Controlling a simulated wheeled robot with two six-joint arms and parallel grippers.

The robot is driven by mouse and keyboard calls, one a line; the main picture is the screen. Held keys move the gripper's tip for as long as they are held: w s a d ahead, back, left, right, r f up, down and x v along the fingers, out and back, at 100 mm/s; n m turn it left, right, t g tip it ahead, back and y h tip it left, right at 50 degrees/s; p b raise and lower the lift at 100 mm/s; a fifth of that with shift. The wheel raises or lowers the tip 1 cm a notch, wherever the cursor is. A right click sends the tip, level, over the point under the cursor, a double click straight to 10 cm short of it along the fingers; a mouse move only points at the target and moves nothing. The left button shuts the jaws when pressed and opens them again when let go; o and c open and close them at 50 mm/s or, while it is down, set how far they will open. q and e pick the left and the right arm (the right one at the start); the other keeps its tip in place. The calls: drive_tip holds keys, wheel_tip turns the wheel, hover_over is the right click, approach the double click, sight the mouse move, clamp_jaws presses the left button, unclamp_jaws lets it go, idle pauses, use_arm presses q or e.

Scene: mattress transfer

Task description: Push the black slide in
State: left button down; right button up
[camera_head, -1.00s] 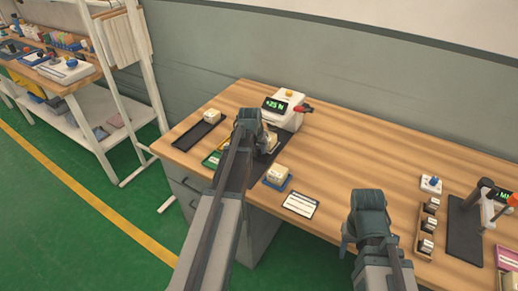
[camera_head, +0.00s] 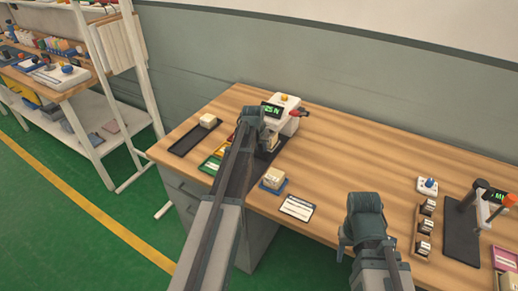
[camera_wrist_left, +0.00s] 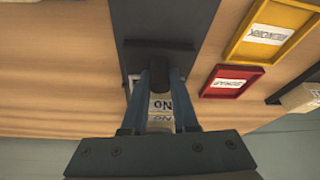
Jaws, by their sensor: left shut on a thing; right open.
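My left gripper (camera_head: 262,132) is at the white tester (camera_head: 289,117) with a green display, over a dark base strip (camera_head: 264,161). In the left wrist view the two fingers (camera_wrist_left: 160,72) run up to the black slide (camera_wrist_left: 160,54), a dark block across their tips, and appear shut on it. How the fingers grip it is partly hidden. A pale block with a printed label (camera_wrist_left: 160,108) shows between and beyond the fingers. My right gripper (camera_head: 357,240) hangs open and apart, near the table's front edge; its fingertips are mostly hidden.
A black tray (camera_head: 186,141) with a pale block is at the left. Red (camera_wrist_left: 231,82) and yellow (camera_wrist_left: 274,35) labelled trays lie beside the strip. A blue tray with a block (camera_head: 273,180) and a white card (camera_head: 297,208) lie in front. The table middle is clear.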

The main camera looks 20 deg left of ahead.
use_arm(q)
drive_tip(key=c, duration=0.7)
unclamp_jaws()
drive_tip(key=shift+w, duration=0.3)
drive_tip(key=shift+s+r, duration=0.1)
drive_tip(key=p+v, duration=1.2)
drive_tip(key=v, duration=0.1)
drive_tip(key=shift+s+r+p, duration=0.15)
drive_tip(key=shift+r+p, duration=0.15)
drive_tip(key=shift+p, duration=0.1)
